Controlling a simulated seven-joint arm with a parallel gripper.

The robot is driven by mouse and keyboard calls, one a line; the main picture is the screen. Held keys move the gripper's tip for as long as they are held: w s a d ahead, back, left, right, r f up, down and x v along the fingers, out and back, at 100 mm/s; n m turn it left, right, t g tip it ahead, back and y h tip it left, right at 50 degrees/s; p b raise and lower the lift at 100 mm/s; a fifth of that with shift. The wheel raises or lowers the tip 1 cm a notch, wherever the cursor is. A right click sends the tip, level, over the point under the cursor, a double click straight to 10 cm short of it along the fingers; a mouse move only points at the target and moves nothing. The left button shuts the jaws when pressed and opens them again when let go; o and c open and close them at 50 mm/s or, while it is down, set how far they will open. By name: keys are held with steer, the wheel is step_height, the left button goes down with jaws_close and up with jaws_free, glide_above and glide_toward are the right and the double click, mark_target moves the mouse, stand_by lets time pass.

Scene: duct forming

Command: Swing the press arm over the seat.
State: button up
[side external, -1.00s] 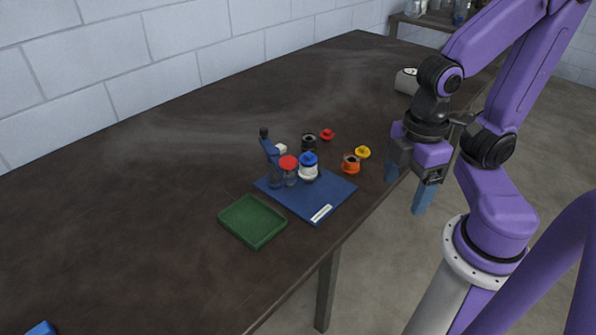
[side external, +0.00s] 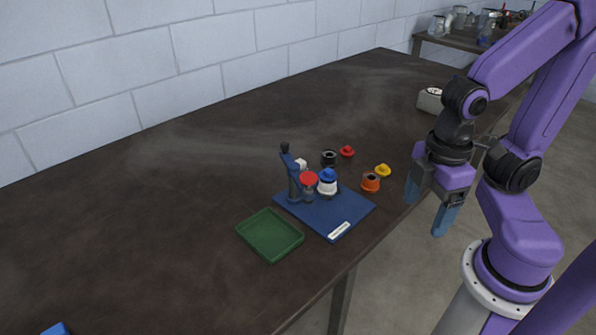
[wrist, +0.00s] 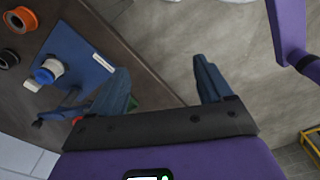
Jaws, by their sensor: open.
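A blue base plate (side external: 338,217) lies on the table and carries a blue press post (side external: 293,187) with a black knob (side external: 285,147) on top. A red disc (side external: 309,178) sits on a grey stem just right of the post. Beside it stands a white piece with a blue top (side external: 327,184); it also shows in the wrist view (wrist: 49,72). The seat is not clearly distinguishable, and I cannot tell exactly how the press arm is turned. My gripper (side external: 430,210) is open and empty, off to the right of the plate near the table edge, touching nothing.
A green tray (side external: 270,237) lies in front of the plate. An orange ring (side external: 370,182), a yellow cap (side external: 383,170), a black ring (side external: 329,157) and a red cap (side external: 347,151) stand behind it. The table's left side is largely clear.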

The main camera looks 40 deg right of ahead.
steer(key=shift+w+a, duration=0.1)
steer(key=c, duration=0.5)
steer(key=w+a+r, duration=0.4)
steer(key=w, duration=0.4)
step_height(320, 180, up, 7)
steer(key=m, duration=0.4)
glide_above(285, 143)
step_height(285, 143, down, 18)
steer(key=shift+r, duration=0.25)
jaws_close()
